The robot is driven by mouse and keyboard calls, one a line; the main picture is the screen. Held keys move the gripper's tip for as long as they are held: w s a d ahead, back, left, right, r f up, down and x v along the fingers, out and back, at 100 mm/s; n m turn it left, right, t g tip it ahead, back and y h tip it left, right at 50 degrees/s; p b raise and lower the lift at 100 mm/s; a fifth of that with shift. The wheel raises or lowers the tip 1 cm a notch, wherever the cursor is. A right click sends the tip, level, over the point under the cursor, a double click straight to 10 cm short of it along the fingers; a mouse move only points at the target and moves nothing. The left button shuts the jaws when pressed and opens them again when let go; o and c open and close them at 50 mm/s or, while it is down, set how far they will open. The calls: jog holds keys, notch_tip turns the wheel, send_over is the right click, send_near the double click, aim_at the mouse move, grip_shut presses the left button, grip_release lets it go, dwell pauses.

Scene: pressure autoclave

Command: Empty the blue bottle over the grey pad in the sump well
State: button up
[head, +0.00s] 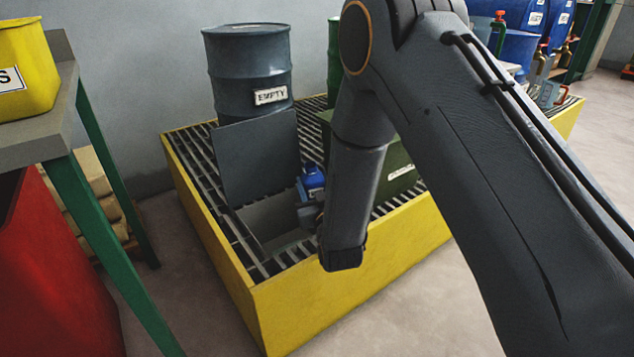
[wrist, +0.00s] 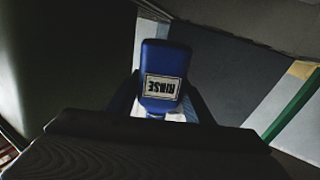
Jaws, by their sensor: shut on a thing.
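The blue bottle (head: 312,181) is over the right side of the open sump well (head: 262,215) in the head view, partly hidden by my arm. In the wrist view the bottle (wrist: 163,68) carries a white label reading RINSE, which appears upside down, with the narrow end toward the picture's bottom. My gripper (head: 308,212) is shut on the bottle; its dark fingers also show on both sides in the wrist view (wrist: 163,105). The bottle's exact tilt and any liquid cannot be made out. I cannot tell the grey pad from the grey well interior.
A grey hatch lid (head: 257,157) stands raised behind the well. A blue-grey drum marked EMPTY (head: 247,65) stands on the yellow-edged grating platform (head: 330,300). A dark green box (head: 400,170) is right of my forearm. A table (head: 62,90) with a yellow bin (head: 25,68) stands left.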

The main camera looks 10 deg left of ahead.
aim_at(309, 198)
jog(key=shift+s+a+r+n+p, duration=0.15)
jog(key=shift+s+a+n+p, duration=0.25)
jog(key=shift+a+n, duration=0.4)
jog(key=shift+s+a+r+n+p, duration=0.1)
jog(key=shift+s+a+n+p, duration=0.2)
jog(key=shift+a+n+p, duration=0.5)
jog(key=n, duration=0.1)
jog(key=d+n, duration=0.1)
jog(key=shift+w+d+n, duration=0.1)
jog(key=shift+w+n, duration=0.1)
jog(key=shift+n, duration=0.2)
jog(key=n, duration=0.2)
jog(key=f+n+p, duration=0.1)
jog(key=shift+w+d, duration=0.15)
jog(key=shift+d, duration=0.1)
jog(key=n, duration=0.1)
jog(key=f+n, duration=0.1)
jog(key=n, duration=0.1)
jog(key=shift+d+p, duration=0.1)
jog(key=shift+p, duration=0.2)
jog(key=f+n, duration=0.1)
jog(key=n, duration=0.2)
jog(key=shift+f, duration=0.15)
jog(key=shift+n, duration=0.6)
jog(key=shift+p, duration=0.4)
